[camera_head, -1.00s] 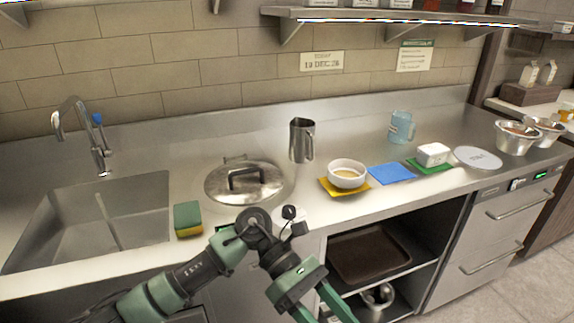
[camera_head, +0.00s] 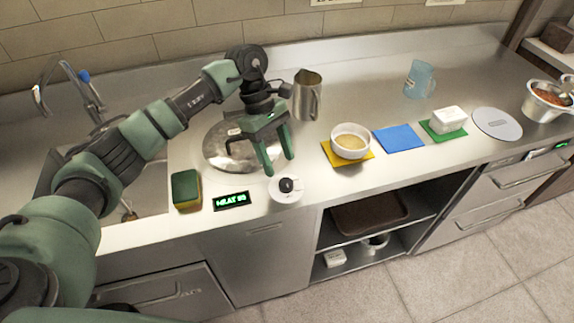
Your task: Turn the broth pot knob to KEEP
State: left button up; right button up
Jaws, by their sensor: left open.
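The broth pot knob (camera_head: 286,188) is a black knob on a round white dial at the counter's front edge. A small display (camera_head: 231,200) to its left glows green and seems to read HEAT with a number too small to read surely. The lidded steel broth pot (camera_head: 222,152) sits behind them, partly hidden by my left arm. My left gripper (camera_head: 279,166) is open and empty, fingers pointing down, just behind and above the knob, apart from it. My right gripper is out of view.
A green and yellow sponge (camera_head: 186,188) lies left of the display. A steel pitcher (camera_head: 307,95) stands behind my gripper to the right. A white bowl (camera_head: 350,141) sits on a yellow mat (camera_head: 362,158); a blue mat (camera_head: 399,138) lies beside it. The sink is at left.

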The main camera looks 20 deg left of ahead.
aim_at(285, 181)
pick_arm(q)
jog(key=shift+s+d+f+p, duration=0.3)
jog(key=shift+s+f, duration=0.1)
jog(key=shift+f, duration=0.2)
jog(key=shift+s+d+f+p, duration=0.15)
jog(key=shift+s+d+f, duration=0.2)
jog(key=shift+f, duration=0.2)
jog(key=shift+w+d+f+p, duration=0.1)
jog(key=shift+d+f+p, duration=0.1)
jog(key=shift+f, duration=0.55)
jog(key=shift+w+d+f+p, duration=0.1)
jog(key=shift+d+f+p, duration=0.1)
jog(key=shift+f, duration=0.55)
jog(key=shift+s, duration=0.1)
grip_shut()
